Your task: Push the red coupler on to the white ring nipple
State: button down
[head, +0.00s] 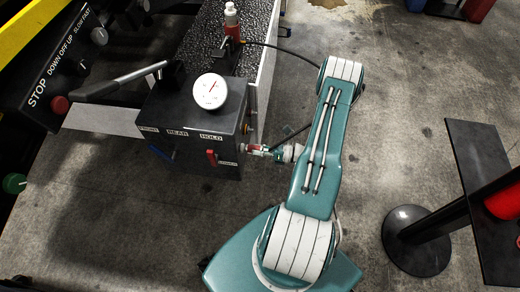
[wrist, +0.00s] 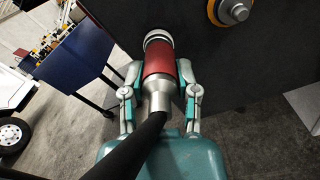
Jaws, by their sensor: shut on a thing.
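The red coupler (wrist: 160,62) is between the two fingers of my gripper (wrist: 160,75), which is shut on it. A silver sleeve and a black hose (wrist: 150,135) trail from its near end. The white ring nipple (wrist: 157,37) shows at the coupler's far end, against the dark panel. The two look in line and close together; I cannot tell whether the coupler is fully over the nipple. In the head view, my gripper (head: 271,151) holds the red coupler (head: 256,149) level at the right side of the dark box; the nipple there is too small to make out.
The dark box (head: 190,125) carries a white gauge (head: 210,91), a red lever (head: 212,157) and a blue lever (head: 160,153). A brass fitting (wrist: 229,11) sits right of the nipple. A black round-based stand (head: 416,240) is at right. Floor between is clear.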

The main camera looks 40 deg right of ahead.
jog(key=shift+w+a, duration=0.15)
jog(key=shift+c, duration=1.4)
grip_release()
jog(key=v, duration=1.2)
jog(key=shift+f, duration=0.1)
